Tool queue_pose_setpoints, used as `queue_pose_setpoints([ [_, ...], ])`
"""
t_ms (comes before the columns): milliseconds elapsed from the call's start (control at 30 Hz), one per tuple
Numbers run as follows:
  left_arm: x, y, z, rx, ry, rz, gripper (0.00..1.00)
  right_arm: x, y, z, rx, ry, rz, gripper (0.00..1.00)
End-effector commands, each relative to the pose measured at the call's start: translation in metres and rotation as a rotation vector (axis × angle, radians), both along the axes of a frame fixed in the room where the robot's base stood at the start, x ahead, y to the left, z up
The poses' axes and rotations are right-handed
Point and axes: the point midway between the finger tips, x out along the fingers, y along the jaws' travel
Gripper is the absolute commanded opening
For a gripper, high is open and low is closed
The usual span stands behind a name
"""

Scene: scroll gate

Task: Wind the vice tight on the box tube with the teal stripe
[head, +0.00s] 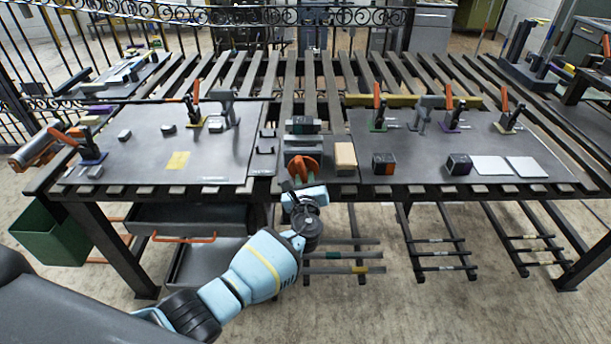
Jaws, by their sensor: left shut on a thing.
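The vice (303,142) is a dark grey block at the front middle of the bench. An orange handwheel (305,165) is on its near side. My left gripper (303,184) reaches up to the handwheel from below and is shut on it; its fingertips are mostly hidden. I cannot make out a teal-striped tube in the vice's jaws. Below the bench, one bar (345,255) carries a greenish mark and another (335,270) a yellow one; I cannot tell whether the green is teal. My right gripper is not in view.
A tan block (345,156) stands close right of the vice. Dark mats (225,150) with clamps and small blocks lie on the slatted bench. Two pale plates (508,166) lie at the right. A green bin (50,235) hangs at the left.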

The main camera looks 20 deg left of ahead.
Motion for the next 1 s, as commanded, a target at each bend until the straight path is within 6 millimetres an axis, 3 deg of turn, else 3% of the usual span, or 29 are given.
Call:
queue_pose_setpoints([
  [767, -0.0023, 0.0006, -0.0049, 0.092, 0.034, -0.002, 0.0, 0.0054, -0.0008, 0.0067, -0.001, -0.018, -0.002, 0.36],
  [800, -0.0022, 0.0005, -0.0049, 0.092, 0.034, -0.002, 0.22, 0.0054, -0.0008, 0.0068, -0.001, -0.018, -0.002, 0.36],
  [933, -0.0018, 0.0008, -0.0039, 0.092, 0.031, -0.001, 0.38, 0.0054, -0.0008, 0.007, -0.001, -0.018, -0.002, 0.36],
  [1000, -0.0015, 0.001, -0.0032, 0.091, 0.03, -0.001, 0.38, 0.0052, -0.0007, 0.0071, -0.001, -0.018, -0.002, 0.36],
])
